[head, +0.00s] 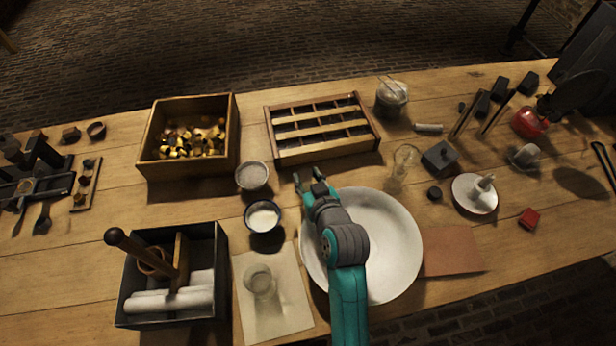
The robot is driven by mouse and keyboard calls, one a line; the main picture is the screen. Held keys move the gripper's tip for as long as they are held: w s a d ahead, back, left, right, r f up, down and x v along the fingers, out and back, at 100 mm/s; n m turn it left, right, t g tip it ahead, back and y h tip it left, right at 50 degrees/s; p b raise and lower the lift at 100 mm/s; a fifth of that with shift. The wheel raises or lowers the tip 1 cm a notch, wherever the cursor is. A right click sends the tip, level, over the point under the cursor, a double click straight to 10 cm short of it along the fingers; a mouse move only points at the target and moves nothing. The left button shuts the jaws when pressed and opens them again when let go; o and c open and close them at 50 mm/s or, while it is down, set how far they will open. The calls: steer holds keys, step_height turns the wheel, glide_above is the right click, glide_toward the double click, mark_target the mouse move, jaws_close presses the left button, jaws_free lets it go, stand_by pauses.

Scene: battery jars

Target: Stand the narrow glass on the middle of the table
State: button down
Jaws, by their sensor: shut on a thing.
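My gripper (309,176) is over the middle of the table, beyond the rim of the white basin, with its fingers a little apart around a thing I cannot make out. A clear upright glass (404,162) stands to the right, between the slotted wooden rack and the dark block. Another clear glass (260,281) stands on the pale sheet (284,322) at the front. I cannot tell which glass is the narrow one. The wooden table (210,208) has a bare strip around my gripper.
The white basin (398,235) lies under my arm. Two small bowls, one grey (252,176) and one dark-rimmed (263,217), stand left of my gripper. The slotted rack (322,126) is behind it. A black bin (170,318) and a wooden box (187,106) are at left.

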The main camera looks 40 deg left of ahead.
steer(key=c, duration=0.7)
jaws_free()
steer(key=shift+r, duration=0.1)
steer(key=v, duration=1.2)
